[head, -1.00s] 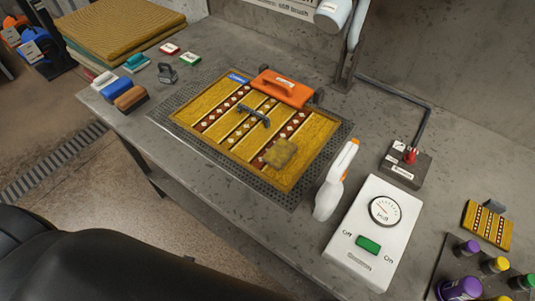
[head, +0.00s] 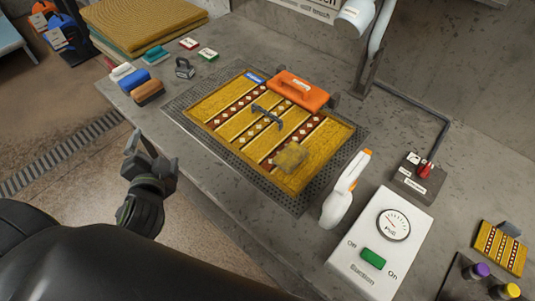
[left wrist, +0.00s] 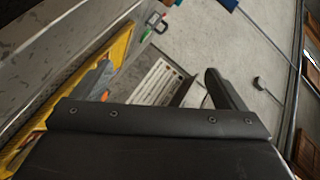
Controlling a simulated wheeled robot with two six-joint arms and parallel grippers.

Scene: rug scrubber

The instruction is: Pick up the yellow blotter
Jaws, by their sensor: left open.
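A mustard-yellow square patch or pad (head: 290,157) is on the lower right part of the striped yellow rug (head: 205,104). I cannot tell for sure whether it is the blotter or a stain. My left gripper (head: 150,154) is open and empty, off the near left edge of the bench, well apart from both. In the left wrist view its dark jaw parts (left wrist: 160,120) fill the lower middle. My right gripper is out of view.
Several small brushes, including a brown one (head: 148,92), line the bench's left end. A white spray bottle (head: 343,190) and suction box (head: 380,240) stand at right.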

